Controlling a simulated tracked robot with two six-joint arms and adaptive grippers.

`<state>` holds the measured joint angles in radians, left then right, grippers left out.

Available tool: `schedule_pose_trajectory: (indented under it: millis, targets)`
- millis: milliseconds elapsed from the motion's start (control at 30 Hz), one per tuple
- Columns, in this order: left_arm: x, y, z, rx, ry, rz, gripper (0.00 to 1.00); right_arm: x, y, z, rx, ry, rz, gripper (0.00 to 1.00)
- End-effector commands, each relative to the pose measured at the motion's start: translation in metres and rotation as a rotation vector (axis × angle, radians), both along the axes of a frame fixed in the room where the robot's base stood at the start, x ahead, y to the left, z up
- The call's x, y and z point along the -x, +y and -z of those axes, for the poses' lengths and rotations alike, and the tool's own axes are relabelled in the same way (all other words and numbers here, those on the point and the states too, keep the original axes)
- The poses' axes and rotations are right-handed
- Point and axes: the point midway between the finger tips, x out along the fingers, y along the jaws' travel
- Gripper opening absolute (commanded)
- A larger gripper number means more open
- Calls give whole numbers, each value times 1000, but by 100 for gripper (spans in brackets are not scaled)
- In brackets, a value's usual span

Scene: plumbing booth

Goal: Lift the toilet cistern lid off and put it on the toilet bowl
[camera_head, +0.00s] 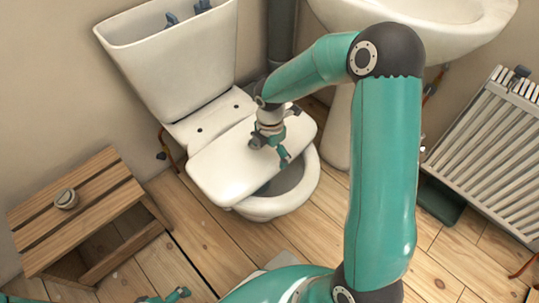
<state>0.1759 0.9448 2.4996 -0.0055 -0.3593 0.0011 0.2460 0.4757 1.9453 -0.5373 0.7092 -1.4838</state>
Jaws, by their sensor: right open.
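The white toilet cistern (170,70) stands against the wall with its top open, and blue fittings show inside. The white lid (225,165) lies slantwise across the toilet bowl (265,208), leaving the bowl's front and part of its opening uncovered. My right gripper (271,148) is open over the lid's right part, with its fingers close to the lid; I cannot tell if they touch it. Part of my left gripper (168,297) shows at the bottom edge, low over the floor; its jaws are not clear.
A wooden slatted crate (95,205) with a small round item (66,199) on top stands at the left. A washbasin (440,25) is at the back right, and a white radiator (495,150) at the right, with a dark green tray (442,198) beside it. Floor between crate and bowl is clear.

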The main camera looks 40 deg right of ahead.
Motion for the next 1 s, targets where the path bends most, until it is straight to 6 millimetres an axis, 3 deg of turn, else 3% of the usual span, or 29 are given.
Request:
schedule_pose_trajectory:
  millis: [300,500,700,1000]
  targets:
    - [0,0,0,0,0,0,100,-2,0,-64,1,-10,0,100]
    - [0,0,0,0,0,0,100,-2,0,-94,0,-8,0,100]
    - [0,0,0,0,0,0,100,-2,0,-104,1,-6,-1,100]
    - [0,0,0,0,0,0,100,-2,0,-104,0,-6,-1,100]
